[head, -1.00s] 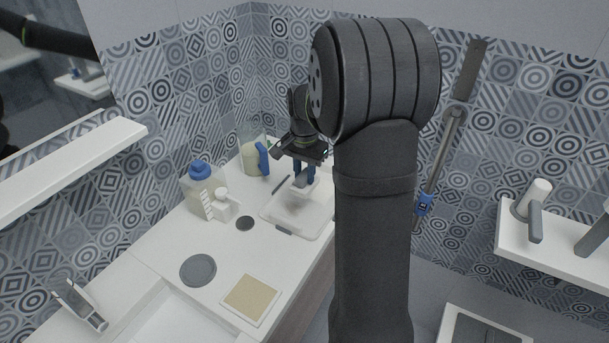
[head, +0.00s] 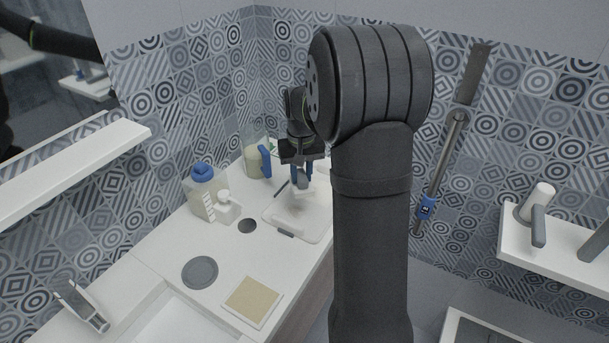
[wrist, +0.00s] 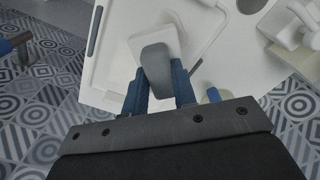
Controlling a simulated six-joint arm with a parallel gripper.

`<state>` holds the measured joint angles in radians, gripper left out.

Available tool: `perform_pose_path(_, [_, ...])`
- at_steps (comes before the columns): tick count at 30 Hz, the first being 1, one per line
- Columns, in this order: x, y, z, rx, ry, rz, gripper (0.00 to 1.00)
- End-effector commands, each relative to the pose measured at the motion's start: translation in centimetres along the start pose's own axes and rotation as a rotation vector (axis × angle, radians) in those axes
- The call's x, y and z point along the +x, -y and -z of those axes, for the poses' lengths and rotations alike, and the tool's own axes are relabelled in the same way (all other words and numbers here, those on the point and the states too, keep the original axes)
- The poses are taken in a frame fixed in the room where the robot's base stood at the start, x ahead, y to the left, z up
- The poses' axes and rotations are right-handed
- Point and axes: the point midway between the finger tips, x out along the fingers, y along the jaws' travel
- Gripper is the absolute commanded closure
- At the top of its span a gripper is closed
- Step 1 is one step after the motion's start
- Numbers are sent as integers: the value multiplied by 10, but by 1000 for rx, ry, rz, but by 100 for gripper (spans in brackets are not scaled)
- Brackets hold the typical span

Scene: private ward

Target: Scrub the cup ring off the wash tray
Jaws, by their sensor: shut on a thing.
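My gripper (head: 301,181) is shut on the grey handle of a scrubber with a white block; the scrubber shows clearly in the wrist view (wrist: 157,62), between blue fingers. The wash tray (head: 286,233) is a shallow white tray near the counter's right edge, and its rim also shows in the wrist view (wrist: 104,52). The scrubber is over the tray's far part; whether it touches the floor of the tray I cannot tell. A faint brownish mark (head: 295,209) shows on the tray floor, in front of the scrubber. My arm hides the tray's right side.
A jug with a blue handle (head: 265,161) stands behind the tray. A blue-capped bottle (head: 203,190) and a white pump bottle (head: 226,207) stand to its left. A dark disc (head: 247,226), a grey round lid (head: 200,272) and a beige pad (head: 252,301) lie on the counter.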

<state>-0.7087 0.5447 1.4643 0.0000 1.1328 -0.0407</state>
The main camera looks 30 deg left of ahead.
Motion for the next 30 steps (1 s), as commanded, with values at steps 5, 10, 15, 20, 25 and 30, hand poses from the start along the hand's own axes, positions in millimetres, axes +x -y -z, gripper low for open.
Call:
perform_pose_path(5, [0,5,5,-296,0,0,100])
perform_pose_path(10, [0,9,8,-554,0,0,100])
perform_pose_path(15, [0,12,10,-732,0,0,100])
perform_pose_path(20, [1,13,12,-807,0,0,100])
perform_pose_path(25, [6,14,12,-819,0,0,100])
perform_pose_path(30, [19,13,12,-818,2,1,100])
